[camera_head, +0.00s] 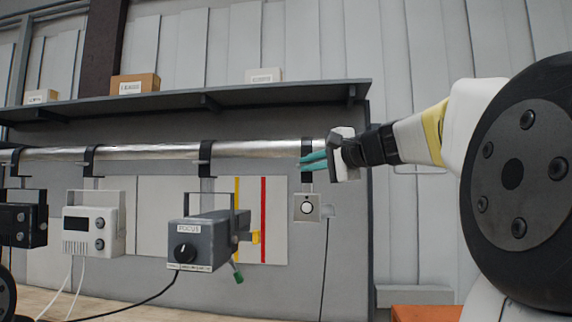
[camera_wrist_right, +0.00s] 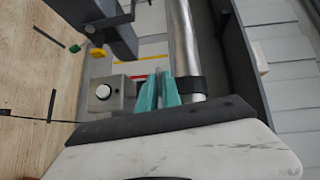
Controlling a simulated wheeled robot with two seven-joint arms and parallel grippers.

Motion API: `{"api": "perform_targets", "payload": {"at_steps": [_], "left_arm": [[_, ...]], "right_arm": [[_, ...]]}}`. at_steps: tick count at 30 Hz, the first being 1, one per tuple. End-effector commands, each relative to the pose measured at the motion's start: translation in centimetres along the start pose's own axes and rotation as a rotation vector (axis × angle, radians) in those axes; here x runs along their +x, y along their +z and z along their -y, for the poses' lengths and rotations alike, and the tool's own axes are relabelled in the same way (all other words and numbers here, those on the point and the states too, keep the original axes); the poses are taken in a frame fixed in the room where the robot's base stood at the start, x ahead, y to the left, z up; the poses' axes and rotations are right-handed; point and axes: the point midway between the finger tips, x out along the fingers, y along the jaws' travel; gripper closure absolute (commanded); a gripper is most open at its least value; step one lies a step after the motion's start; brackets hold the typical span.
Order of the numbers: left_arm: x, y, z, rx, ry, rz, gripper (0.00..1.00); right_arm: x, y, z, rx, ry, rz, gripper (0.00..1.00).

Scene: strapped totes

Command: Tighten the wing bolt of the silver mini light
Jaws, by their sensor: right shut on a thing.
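The silver mini light (camera_head: 307,208) is a small grey box with a round white lens, hanging below the right end of the horizontal pipe from a black clamp. It also shows in the wrist view (camera_wrist_right: 112,100), left of the fingers. My right gripper (camera_head: 313,161) has teal fingertips and reaches in from the right, right at the clamp. In the wrist view, the fingertips (camera_wrist_right: 158,92) lie close together between the light and the black clamp (camera_wrist_right: 190,86). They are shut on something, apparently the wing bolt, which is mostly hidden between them. My left gripper is not in view.
The silver pipe (camera_head: 140,152) runs left under a dark shelf (camera_head: 200,98) with several boxes. A grey focus lamp (camera_head: 205,243) with yellow and green knobs hangs left of the mini light. A white unit (camera_head: 93,230) and a black one (camera_head: 20,225) hang farther left.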

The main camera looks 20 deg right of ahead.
Motion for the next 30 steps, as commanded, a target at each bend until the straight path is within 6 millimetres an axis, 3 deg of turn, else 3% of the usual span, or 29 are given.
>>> {"api": "perform_targets", "payload": {"at_steps": [8,9,12,23,30], "left_arm": [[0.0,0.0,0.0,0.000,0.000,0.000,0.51],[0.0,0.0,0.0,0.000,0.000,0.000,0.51],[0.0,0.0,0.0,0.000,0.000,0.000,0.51],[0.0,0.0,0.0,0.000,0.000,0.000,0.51],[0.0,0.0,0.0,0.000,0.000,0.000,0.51]], "right_arm": [[0.0,0.0,-0.2,0.001,0.003,0.001,1.00],[0.0,0.0,-0.1,0.001,0.003,0.001,0.88],[0.0,0.0,-0.1,0.000,0.003,0.001,0.72],[-0.4,0.0,0.0,-0.001,0.001,0.000,0.72],[-4.2,0.0,0.1,-0.002,-0.001,-0.002,0.72]]}}
